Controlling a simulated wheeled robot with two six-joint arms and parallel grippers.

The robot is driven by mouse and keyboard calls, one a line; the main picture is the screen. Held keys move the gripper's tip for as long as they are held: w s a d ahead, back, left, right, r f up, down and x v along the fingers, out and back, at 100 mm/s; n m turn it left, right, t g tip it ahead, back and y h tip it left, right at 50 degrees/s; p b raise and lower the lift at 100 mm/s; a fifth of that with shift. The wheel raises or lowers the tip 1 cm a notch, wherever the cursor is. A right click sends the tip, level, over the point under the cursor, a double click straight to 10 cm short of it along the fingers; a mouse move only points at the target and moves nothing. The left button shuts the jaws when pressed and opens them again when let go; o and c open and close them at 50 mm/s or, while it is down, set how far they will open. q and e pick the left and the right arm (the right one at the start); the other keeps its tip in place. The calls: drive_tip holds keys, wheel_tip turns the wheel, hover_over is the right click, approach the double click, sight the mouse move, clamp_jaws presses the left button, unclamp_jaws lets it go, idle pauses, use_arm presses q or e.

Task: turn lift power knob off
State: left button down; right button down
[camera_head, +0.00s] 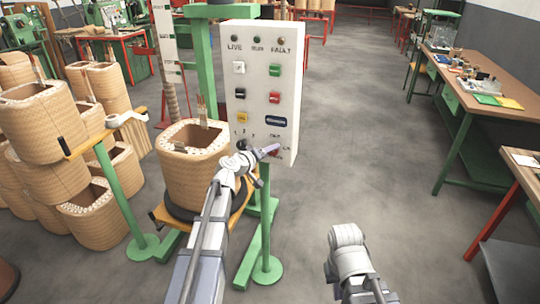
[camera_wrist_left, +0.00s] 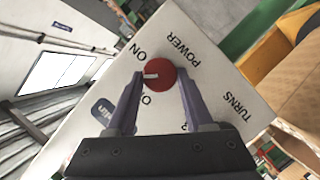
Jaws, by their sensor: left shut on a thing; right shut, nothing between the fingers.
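The white control panel (camera_head: 262,85) stands upright in the middle of the head view, with lamps and coloured buttons. My left gripper (camera_head: 270,150) is at its lower front and covers the power knob there. In the left wrist view the red power knob (camera_wrist_left: 160,73) sits between the two purple fingers of my left gripper (camera_wrist_left: 160,80), which is shut on it. A pale mark on the knob points left, near the "ON" lettering; a second label below it is partly hidden by a finger. My right arm shows at the lower right of the head view, but its fingers are out of view.
A wound coil (camera_head: 190,170) stands on the lift beside the panel. Several more coils (camera_head: 45,120) are stacked at the left. A green post with an orange arm (camera_head: 100,135) stands in front of them. A workbench (camera_head: 490,85) runs along the right. The floor between is clear.

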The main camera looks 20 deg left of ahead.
use_arm(q)
drive_tip(key=shift+s+a+f+n+t+h+b, duration=0.15)
drive_tip(key=shift+n+t+h+b, duration=0.25)
drive_tip(key=shift+n+b, duration=0.65)
drive_tip(key=shift+w+d+f+n+t+h+b, duration=0.2)
drive_tip(key=shift+n+h+b, duration=0.25)
drive_tip(key=shift+n+b, duration=0.55)
drive_tip(key=shift+s+a+f+n+t+h+b, duration=0.15)
drive_tip(key=shift+n+t+h+b, duration=0.45)
drive_tip(key=shift+n, duration=0.65)
drive_tip(key=shift+r, duration=0.1)
drive_tip(key=shift+c, duration=1.6)
unclamp_jaws()
drive_tip(key=shift+y, duration=0.25)
drive_tip(key=v, duration=0.7)
drive_tip(key=shift+s+a, duration=0.25)
drive_tip(key=shift+s, duration=0.05)
drive_tip(key=shift+r, duration=0.1)
